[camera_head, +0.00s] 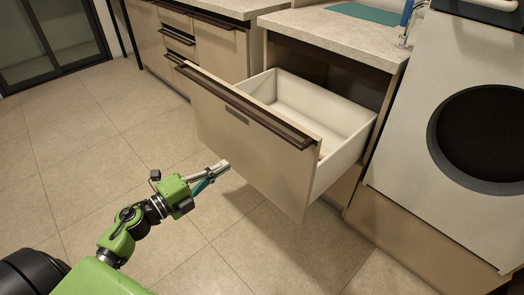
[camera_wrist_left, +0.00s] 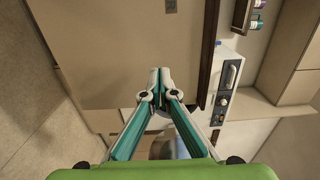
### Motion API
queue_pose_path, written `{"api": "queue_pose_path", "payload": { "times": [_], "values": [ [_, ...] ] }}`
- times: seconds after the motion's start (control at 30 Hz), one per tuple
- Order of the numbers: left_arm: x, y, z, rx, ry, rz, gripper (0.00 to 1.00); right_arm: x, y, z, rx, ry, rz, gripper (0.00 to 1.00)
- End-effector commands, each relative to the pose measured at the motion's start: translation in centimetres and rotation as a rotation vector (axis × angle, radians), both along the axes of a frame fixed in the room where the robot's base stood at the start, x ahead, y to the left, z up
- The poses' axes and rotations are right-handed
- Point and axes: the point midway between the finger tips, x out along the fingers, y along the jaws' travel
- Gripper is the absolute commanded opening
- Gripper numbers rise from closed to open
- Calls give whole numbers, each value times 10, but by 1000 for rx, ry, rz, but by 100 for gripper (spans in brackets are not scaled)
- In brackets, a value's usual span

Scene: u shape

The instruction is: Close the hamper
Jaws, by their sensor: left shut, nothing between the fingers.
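The hamper (camera_head: 240,130) is a beige drawer with a dark handle bar along its top edge, pulled out from under the counter. Its white inside (camera_head: 318,108) shows empty in the head view. My left gripper (camera_head: 225,165) is shut and empty, low in front of the hamper's front panel. In the left wrist view the shut fingertips (camera_wrist_left: 158,72) point at the beige front panel (camera_wrist_left: 110,45); I cannot tell whether they touch it. The dark handle (camera_wrist_left: 212,50) runs to their right there. My right gripper is not in view.
A washing machine (camera_head: 440,130) with a round dark door stands right of the hamper. Closed drawers and cabinets (camera_head: 215,50) stand behind to the left. The counter (camera_head: 335,35) is above the hamper. The tiled floor (camera_head: 80,170) is clear at left.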

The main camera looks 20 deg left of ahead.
Motion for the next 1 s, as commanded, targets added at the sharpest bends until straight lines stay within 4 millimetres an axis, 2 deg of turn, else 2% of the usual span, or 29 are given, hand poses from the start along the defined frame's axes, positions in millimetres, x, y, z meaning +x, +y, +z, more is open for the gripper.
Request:
{"api": "queue_pose_path", "payload": {
  "times": [0.17,0.4,0.6,0.8,1.0],
  "values": [
    [25,-9,3,0,-3,0,0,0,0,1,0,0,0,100],
    [72,-29,2,-2,-3,2,0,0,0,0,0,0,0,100],
    [105,-42,1,-6,-1,4,0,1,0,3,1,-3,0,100],
    [122,-50,0,-5,1,4,0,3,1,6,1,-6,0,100],
    [126,-51,0,-4,3,4,0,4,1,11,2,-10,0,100]
  ]
}}
